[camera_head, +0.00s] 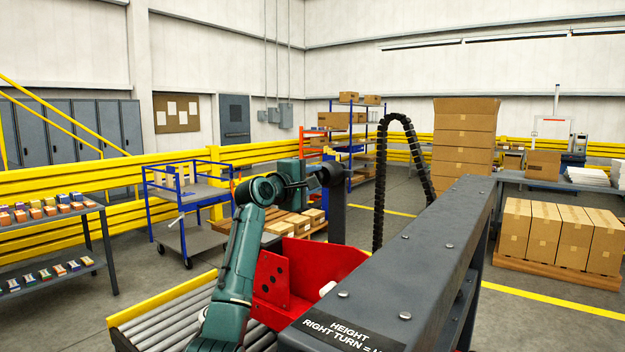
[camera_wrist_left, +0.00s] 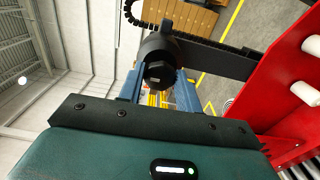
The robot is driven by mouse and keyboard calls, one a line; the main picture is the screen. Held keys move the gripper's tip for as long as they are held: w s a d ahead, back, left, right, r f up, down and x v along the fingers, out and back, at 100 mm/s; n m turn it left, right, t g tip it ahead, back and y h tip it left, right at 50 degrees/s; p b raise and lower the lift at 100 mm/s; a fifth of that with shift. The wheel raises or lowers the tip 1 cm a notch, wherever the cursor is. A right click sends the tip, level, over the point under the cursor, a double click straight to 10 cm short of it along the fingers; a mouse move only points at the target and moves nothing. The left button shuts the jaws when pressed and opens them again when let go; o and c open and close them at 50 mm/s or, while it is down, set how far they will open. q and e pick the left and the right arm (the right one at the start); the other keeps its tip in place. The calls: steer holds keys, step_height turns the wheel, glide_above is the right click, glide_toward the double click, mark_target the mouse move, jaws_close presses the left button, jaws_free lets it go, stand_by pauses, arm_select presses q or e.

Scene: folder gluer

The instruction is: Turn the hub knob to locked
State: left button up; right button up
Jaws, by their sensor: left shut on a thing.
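The hub knob is a black round knob with a faceted end (camera_wrist_left: 158,72), seen in the middle of the left wrist view on the end of a dark bar. In the head view its dark round shape (camera_head: 331,174) shows at the top of a dark upright, beyond the red plate. My left gripper (camera_head: 306,181) reaches to it from the left on a teal arm. In the left wrist view its fingers (camera_wrist_left: 157,88) lie on both sides of the knob and are shut on it. Any lock marking is not readable. My right gripper is not in view.
A red bracket plate (camera_head: 274,284) stands close beside my left arm, above a roller conveyor (camera_head: 170,312). A long grey beam (camera_head: 420,255) with a height label runs along the right. A black cable chain (camera_head: 379,185) arches behind. A blue cart (camera_head: 185,215) stands further back.

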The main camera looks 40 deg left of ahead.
arm_select(q)
steer(key=o, duration=1)
steer(key=shift+c, duration=0.2)
steer(key=s+d+b, duration=0.1)
steer(key=s+b, duration=0.3)
steer(key=s, duration=0.9)
steer(key=shift+d, duration=0.25)
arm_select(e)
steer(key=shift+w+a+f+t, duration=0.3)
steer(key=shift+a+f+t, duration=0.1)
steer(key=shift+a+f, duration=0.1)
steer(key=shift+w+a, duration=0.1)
